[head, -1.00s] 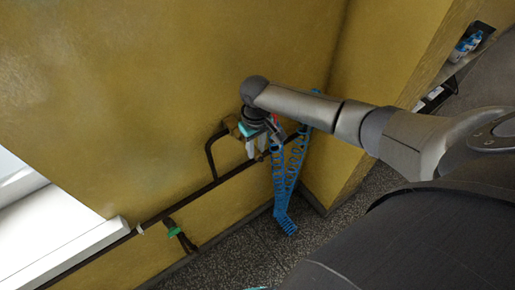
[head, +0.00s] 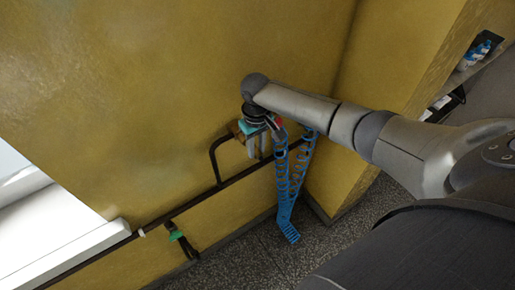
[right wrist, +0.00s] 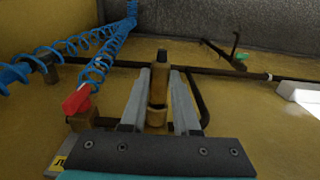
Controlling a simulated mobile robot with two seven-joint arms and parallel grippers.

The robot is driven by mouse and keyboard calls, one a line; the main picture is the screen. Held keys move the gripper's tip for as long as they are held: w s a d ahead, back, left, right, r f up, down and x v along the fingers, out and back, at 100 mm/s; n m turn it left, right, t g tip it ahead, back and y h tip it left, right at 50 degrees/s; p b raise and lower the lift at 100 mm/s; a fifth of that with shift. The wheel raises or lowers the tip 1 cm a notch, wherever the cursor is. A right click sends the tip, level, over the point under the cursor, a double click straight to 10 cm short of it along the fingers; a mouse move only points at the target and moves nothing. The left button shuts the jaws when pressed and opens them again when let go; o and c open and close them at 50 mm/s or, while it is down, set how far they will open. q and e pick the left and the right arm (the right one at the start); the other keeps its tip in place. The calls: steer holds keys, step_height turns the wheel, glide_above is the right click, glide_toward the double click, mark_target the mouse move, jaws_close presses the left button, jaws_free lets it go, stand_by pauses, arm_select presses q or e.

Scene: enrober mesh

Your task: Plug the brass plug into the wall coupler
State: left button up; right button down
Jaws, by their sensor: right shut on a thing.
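My right gripper (head: 255,148) is by the yellow wall, pointing down in the head view. In the right wrist view its two grey fingers (right wrist: 159,96) are shut on the brass plug (right wrist: 158,92), a brass cylinder with a dark tip standing between them. A brass fitting (head: 235,129), which looks like the wall coupler, sits at the end of the bent dark pipe, partly hidden behind the gripper. I cannot tell whether plug and coupler touch. My left gripper is not in view.
A blue coiled hose (head: 282,185) hangs beside the gripper; a red part (right wrist: 77,100) is at its end. A dark pipe (head: 195,202) runs along the wall. A green-handled valve (head: 176,235) is lower left, near a white sill (head: 60,235).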

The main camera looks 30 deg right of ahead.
mark_target(256, 150)
steer(key=c, duration=1)
jaws_free()
steer(key=shift+w, duration=0.15)
steer(key=shift+c, duration=0.2)
steer(key=o, duration=0.3)
steer(key=shift+w, duration=0.1)
steer(key=shift+o, duration=0.8)
step_height(256, 150, up, 15)
steer(key=shift+r, duration=0.15)
